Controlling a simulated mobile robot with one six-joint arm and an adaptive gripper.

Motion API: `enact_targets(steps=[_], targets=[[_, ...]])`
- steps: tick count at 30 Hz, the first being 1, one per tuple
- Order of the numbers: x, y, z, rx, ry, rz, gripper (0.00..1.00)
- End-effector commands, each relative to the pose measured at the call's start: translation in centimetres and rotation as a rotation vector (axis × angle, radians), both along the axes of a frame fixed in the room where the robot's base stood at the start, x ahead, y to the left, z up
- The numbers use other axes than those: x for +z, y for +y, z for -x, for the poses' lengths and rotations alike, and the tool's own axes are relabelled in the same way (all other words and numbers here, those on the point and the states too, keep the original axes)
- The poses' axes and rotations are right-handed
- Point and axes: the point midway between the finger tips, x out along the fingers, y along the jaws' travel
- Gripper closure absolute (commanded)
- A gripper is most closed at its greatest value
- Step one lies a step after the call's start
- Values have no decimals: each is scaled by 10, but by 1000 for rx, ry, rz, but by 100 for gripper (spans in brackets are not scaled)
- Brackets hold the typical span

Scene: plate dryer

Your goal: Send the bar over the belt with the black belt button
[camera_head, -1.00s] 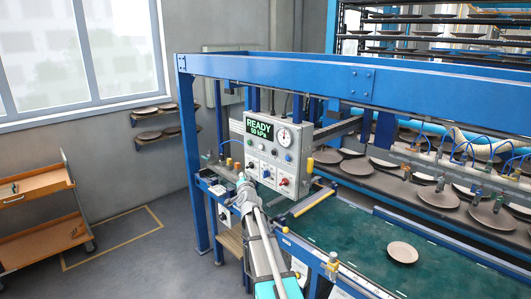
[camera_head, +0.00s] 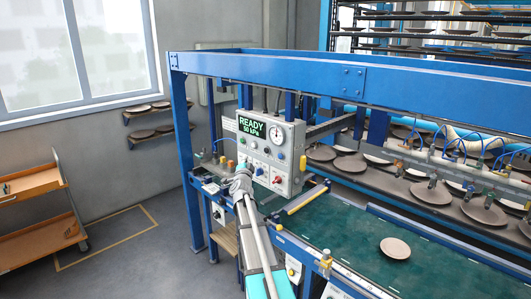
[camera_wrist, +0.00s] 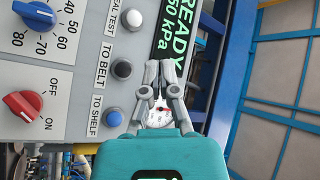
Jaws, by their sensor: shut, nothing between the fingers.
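The control panel (camera_head: 268,155) stands at the left of the blue frame, its screen (camera_head: 251,126) reading READY, 50 kPa. In the wrist view the black belt button (camera_wrist: 122,69), labelled TO BELT, sits between a white button (camera_wrist: 132,19) and a blue TO SHELF button (camera_wrist: 113,117). My gripper (camera_wrist: 160,66) is shut and empty, its tips right of the black button, near the screen; contact cannot be told. In the head view my gripper (camera_head: 243,168) is in front of the panel's left side. The grey bar (camera_head: 447,165) with hoses and suction cups is over plates at the back right.
A red ON/OFF knob (camera_wrist: 22,103) and a blue dial (camera_wrist: 35,15) are also on the panel. A pale plate (camera_head: 395,248) lies on the green belt (camera_head: 335,225). The blue beam (camera_head: 300,75) spans above. An orange cart (camera_head: 35,210) stands at the left.

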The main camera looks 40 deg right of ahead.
Motion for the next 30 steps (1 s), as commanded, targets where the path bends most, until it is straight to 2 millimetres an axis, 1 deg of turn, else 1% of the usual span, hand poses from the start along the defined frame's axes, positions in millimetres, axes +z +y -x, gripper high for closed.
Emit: enact_targets(steps=[8, 24, 30], targets=[[0, -13, -1, -1, 1, 0, 100], [0, -67, -6, 0, 2, -1, 100], [0, -82, -6, -3, 1, 1, 100]])
